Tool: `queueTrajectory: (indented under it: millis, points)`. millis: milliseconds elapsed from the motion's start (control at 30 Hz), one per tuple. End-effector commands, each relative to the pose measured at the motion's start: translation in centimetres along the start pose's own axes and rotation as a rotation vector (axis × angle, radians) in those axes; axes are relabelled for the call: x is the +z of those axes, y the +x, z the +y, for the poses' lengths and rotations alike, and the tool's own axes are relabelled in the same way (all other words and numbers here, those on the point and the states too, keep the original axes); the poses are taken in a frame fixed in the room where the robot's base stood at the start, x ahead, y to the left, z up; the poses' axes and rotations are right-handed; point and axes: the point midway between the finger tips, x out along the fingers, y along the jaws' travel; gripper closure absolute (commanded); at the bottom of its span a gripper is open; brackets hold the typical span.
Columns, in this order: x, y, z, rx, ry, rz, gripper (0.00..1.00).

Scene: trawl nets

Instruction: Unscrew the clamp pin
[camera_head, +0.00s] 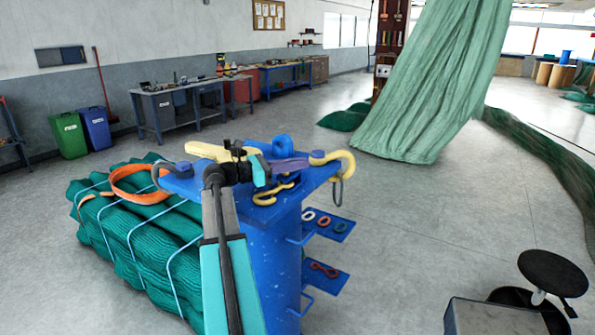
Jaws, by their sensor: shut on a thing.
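My gripper (250,166), black with a teal part, is over the top plate of a blue stand (270,250). It is shut on a small part, most likely the clamp pin, but the jaws and arm hide that part. A blue ring-shaped fitting (282,146) stands upright just behind and right of the gripper. A purple tapered piece (290,164) lies right beside the gripper. A yellow piece (206,151) shows to its left and runs behind it.
A large yellow hook (342,158) sits at the plate's right corner, a smaller one (268,196) nearer. An orange strap (138,188) lies on the tied green net bundle (125,235) at left. Blue side shelves (330,223) hold small links. A stool (552,272) stands right; the floor between is clear.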

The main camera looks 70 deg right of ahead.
Motion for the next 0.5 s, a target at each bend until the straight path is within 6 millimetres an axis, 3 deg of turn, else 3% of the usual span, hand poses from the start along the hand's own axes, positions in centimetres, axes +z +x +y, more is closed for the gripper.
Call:
queueTrajectory:
  millis: [500]
  points:
    - [-0.23, -0.09, 0.74, 0.319, 0.002, -0.001, 1.0]
